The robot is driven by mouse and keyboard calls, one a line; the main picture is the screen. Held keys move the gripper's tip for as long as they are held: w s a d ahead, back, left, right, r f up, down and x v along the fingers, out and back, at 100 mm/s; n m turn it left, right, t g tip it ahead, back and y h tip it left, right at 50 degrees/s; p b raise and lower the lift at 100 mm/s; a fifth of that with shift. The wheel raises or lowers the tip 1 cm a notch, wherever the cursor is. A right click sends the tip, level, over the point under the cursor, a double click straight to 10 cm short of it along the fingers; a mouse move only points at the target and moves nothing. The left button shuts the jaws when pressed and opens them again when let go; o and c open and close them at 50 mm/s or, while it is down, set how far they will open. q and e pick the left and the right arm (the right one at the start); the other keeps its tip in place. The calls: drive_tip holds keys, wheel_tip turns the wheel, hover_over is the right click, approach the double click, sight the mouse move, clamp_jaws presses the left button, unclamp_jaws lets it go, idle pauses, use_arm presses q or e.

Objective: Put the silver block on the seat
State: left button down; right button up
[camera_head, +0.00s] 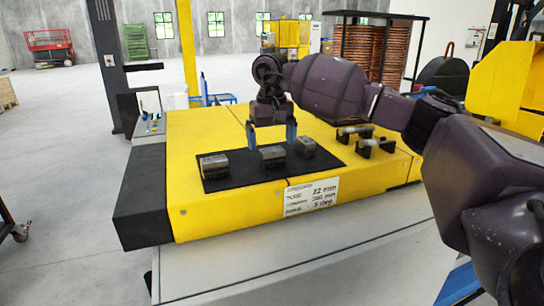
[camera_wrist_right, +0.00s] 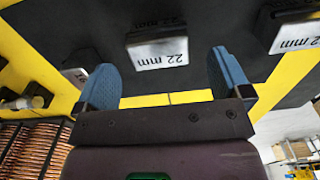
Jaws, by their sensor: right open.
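In the wrist view, a block marked "22 mm" (camera_wrist_right: 158,46) lies ahead of the fingers, another (camera_wrist_right: 295,32) is at upper right, and a third (camera_wrist_right: 74,75) is partly hidden by a finger. My right gripper (camera_head: 271,133) is open and empty above the mat, its blue fingers also showing in the wrist view (camera_wrist_right: 165,76). I cannot tell which fixture is the seat. My left gripper is not in view.
Two dark metal fixtures (camera_head: 354,131) (camera_head: 376,147) stand on the yellow top (camera_head: 200,125) right of the mat. A paper label (camera_head: 311,196) is on the front edge. A rack of copper coils (camera_head: 362,55) stands behind. The top's left part is clear.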

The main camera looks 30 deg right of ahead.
sight(272, 149)
drive_tip(key=shift+s+f, duration=0.1)
drive_tip(key=shift+f, duration=1.55)
drive_tip(key=shift+r, duration=0.1)
drive_tip(key=c, duration=1.5)
